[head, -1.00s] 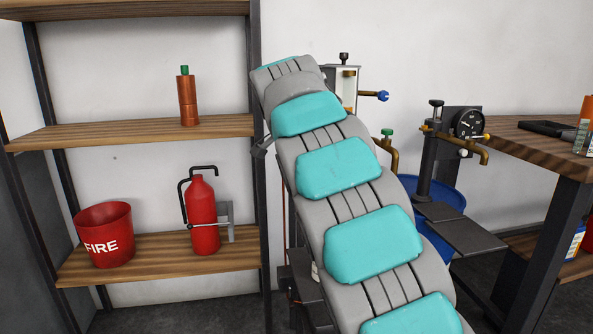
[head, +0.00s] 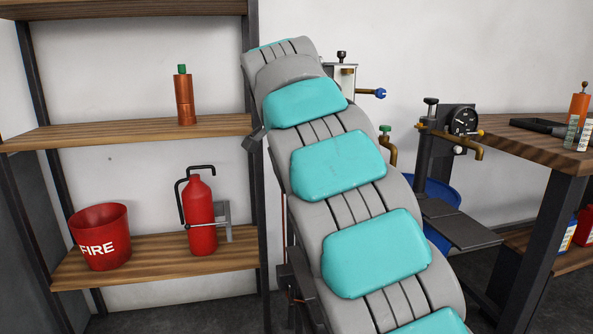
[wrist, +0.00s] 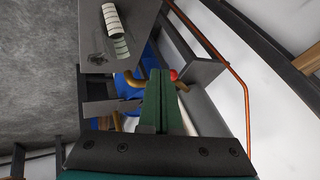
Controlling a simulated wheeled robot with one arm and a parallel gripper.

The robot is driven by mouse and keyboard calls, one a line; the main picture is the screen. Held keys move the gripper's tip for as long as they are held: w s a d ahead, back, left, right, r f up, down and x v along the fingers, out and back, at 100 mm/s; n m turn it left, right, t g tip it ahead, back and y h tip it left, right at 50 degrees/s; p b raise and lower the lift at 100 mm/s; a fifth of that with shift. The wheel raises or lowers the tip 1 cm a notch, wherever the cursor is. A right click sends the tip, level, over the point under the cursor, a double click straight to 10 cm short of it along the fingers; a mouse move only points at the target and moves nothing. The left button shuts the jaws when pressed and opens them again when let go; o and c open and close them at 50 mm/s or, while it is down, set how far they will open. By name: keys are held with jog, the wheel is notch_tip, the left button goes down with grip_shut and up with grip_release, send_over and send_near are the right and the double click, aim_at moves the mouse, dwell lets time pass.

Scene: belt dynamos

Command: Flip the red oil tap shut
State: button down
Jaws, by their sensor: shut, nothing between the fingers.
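In the wrist view a small red knob (wrist: 173,75), which looks like the red oil tap's handle, shows just right of my fingertips, beside a grey plate. A short brass piece (wrist: 181,86) sits just below it. My gripper (wrist: 160,73) has its green fingers together and empty. The red knob seems close to the fingertips, but I cannot tell whether they touch. The tap's lever angle is too small to read. In the head view my arm hides the gripper, and I cannot see the red tap.
In the head view a blue-handled tap (head: 372,92), a green-topped brass tap (head: 387,146) and a gauge (head: 464,121) stand behind my arm. A wooden shelf (head: 130,133) is left, a workbench (head: 547,137) right. A copper pipe (wrist: 222,60) runs along the wrist view's right side.

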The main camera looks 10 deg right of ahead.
jog(key=s+a+r+p, duration=0.2)
jog(key=a+r, duration=0.2)
jog(key=r, duration=0.3)
jog(key=shift+s+a+r, duration=0.2)
dwell(0.4)
